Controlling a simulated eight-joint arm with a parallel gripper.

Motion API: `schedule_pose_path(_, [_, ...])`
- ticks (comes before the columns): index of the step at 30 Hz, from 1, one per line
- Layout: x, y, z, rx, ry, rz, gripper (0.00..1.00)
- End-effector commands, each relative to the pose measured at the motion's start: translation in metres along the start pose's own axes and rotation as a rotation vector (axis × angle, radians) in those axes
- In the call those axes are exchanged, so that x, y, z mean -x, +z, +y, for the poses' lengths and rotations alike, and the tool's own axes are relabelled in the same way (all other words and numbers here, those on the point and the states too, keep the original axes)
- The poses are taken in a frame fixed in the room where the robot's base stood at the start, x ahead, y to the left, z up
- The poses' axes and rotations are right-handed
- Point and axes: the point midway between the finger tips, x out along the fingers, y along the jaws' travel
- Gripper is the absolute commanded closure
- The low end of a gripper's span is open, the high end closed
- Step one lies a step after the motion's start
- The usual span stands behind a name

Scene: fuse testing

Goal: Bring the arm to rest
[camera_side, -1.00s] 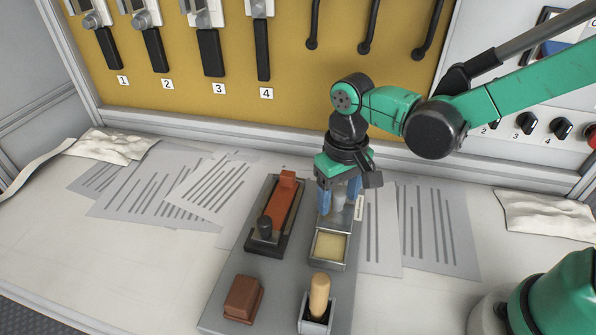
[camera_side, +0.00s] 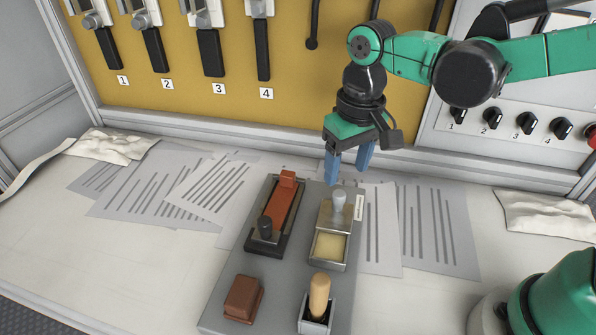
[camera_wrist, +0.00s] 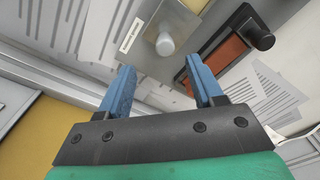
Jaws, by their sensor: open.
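My gripper (camera_side: 347,166) is open and empty, with its blue fingers apart. It hangs above the far right part of the grey board, clear of the grey knob (camera_side: 339,204). The knob stands on a metal plate that covers the far part of a small metal box (camera_side: 328,266); the near part is uncovered and shows a pale yellow inside. In the wrist view the blue fingers (camera_wrist: 163,82) point toward the knob (camera_wrist: 165,43), with a gap between.
The grey board (camera_side: 284,262) also bears a red-brown fuse holder (camera_side: 281,205), a brown block (camera_side: 242,298) and a wooden-handled tool (camera_side: 319,293) in a holder. Striped sheets (camera_side: 150,195) and white cloths (camera_side: 545,213) lie around. A yellow panel (camera_side: 190,95) rises behind.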

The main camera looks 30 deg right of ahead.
Motion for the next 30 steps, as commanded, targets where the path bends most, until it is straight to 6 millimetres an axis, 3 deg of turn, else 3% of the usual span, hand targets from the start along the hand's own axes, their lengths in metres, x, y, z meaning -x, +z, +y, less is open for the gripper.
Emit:
schedule_pose_path(7, [0.021, 0.017, 0.042, -0.007, -0.031, 0.266, 0.40])
schedule_pose_path(15, [0.026, 0.032, 0.075, -0.001, -0.001, 0.522, 0.40])
schedule_pose_path(30, [0.026, 0.035, 0.080, 0.003, 0.013, 0.576, 0.40])
